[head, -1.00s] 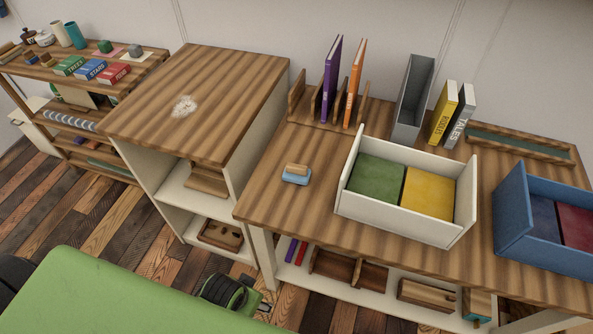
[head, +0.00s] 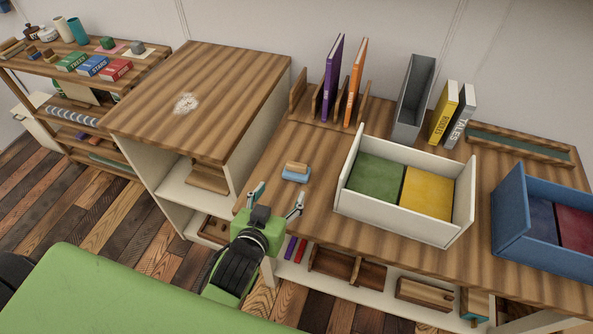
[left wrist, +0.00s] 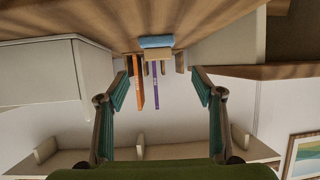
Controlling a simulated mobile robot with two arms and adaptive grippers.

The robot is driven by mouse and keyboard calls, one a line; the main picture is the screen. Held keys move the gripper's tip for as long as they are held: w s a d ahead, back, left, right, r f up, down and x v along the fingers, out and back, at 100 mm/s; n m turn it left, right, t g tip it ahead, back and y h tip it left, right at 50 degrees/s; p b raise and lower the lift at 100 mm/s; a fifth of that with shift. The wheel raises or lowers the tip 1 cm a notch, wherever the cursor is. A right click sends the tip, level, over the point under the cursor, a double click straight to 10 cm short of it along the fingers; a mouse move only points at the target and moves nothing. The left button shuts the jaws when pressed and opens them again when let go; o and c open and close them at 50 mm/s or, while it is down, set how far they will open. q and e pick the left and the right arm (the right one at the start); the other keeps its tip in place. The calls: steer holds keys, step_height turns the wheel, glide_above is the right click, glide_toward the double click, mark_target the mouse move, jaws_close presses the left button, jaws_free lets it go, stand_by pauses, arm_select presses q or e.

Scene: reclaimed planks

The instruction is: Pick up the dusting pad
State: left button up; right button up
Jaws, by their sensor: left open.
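The dusting pad (head: 295,175) is a light blue block with a wooden handle on top. It lies on the wooden table near its left front edge. My left gripper (head: 277,190) is open and empty at the table's front left edge, just short of the pad. In the left wrist view the picture is upside down, and the pad (left wrist: 156,43) shows ahead, between and beyond the open fingers (left wrist: 162,88). The gripper does not touch the pad. My right gripper is in neither view.
A white box (head: 403,220) with green and yellow contents stands right of the pad. A wooden rack (head: 300,100) with a purple and an orange book is behind it. A taller cabinet (head: 225,80) with a pale smudge on top stands to the left. Bare table surrounds the pad.

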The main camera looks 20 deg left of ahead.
arm_select(q)
glide_toward(296, 166)
steer(key=x, duration=0.5)
steer(key=shift+a+f, duration=0.1)
steer(key=shift+f, duration=0.4)
steer(key=x, duration=0.2)
steer(key=r+p+x, duration=0.1)
steer(key=x, duration=0.1)
steer(key=shift+w+f, duration=0.2)
steer(key=shift+w, duration=0.3)
steer(key=shift+w+f, duration=0.2)
steer(key=shift+w, duration=0.15)
steer(key=c, duration=1.2)
